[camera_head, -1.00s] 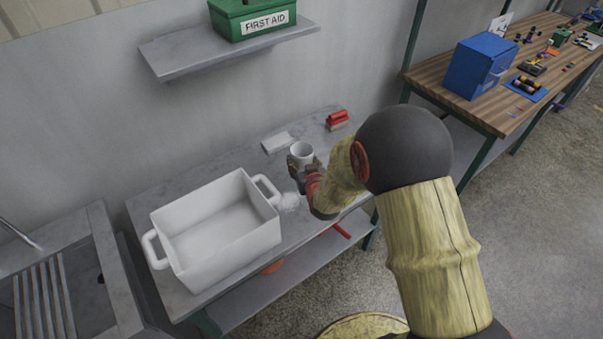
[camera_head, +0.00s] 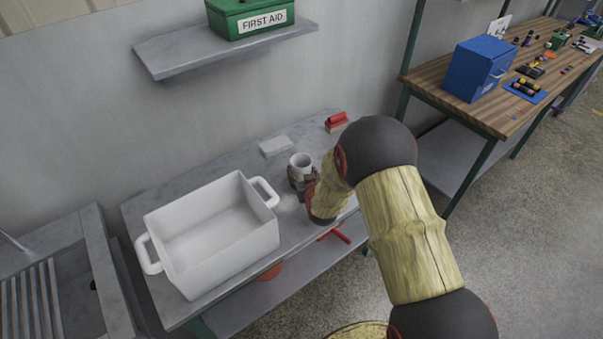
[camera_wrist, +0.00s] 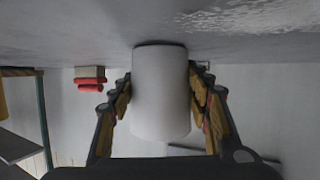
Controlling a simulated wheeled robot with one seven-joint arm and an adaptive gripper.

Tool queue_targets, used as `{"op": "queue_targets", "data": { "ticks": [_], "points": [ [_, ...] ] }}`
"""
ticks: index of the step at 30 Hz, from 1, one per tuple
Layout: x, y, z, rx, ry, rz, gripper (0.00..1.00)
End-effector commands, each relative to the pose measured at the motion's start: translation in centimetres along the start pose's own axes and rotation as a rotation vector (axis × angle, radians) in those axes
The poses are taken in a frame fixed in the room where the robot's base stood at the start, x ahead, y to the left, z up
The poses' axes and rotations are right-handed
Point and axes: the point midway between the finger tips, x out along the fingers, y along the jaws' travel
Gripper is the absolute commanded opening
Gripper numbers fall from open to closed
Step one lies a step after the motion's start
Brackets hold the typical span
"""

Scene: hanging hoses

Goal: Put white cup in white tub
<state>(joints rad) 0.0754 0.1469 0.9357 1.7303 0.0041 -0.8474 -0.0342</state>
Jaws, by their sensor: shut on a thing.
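The white cup (camera_head: 301,160) is upright at the right of the white tub, over the grey bench. My gripper (camera_head: 302,180) is shut on it, with its fingers at the cup's sides. In the wrist view the cup (camera_wrist: 161,92) fills the middle between the two fingers of my gripper (camera_wrist: 161,105). I cannot tell whether its base touches the bench. The white tub (camera_head: 250,241) stands on the bench to the left of the cup, open at the top and empty. One of its handles faces the cup.
A red-topped brush or block (camera_head: 337,121) and a flat white item (camera_head: 275,146) lie at the back of the bench (camera_head: 170,187). A sink (camera_head: 60,270) is at the left. A wall shelf (camera_head: 170,52) with a green first aid box (camera_head: 250,18) hangs above.

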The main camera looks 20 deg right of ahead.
Motion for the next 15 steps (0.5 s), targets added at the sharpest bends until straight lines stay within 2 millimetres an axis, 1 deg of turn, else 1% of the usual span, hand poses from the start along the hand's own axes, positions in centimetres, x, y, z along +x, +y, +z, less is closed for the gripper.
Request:
{"op": "queue_targets", "data": {
  "ticks": [3, 4, 13, 15],
  "points": [
    [0.14, -0.01, 0.38, 0.0, 0.0, 0.0, 0.18],
    [0.14, -0.02, 0.41, 0.0, -0.001, 0.0, 0.49],
    [0.09, -0.01, 0.29, 0.0, -0.001, 0.0, 0.66],
    [0.09, -0.01, 0.29, 0.0, -0.001, 0.0, 0.67]
  ]
}}
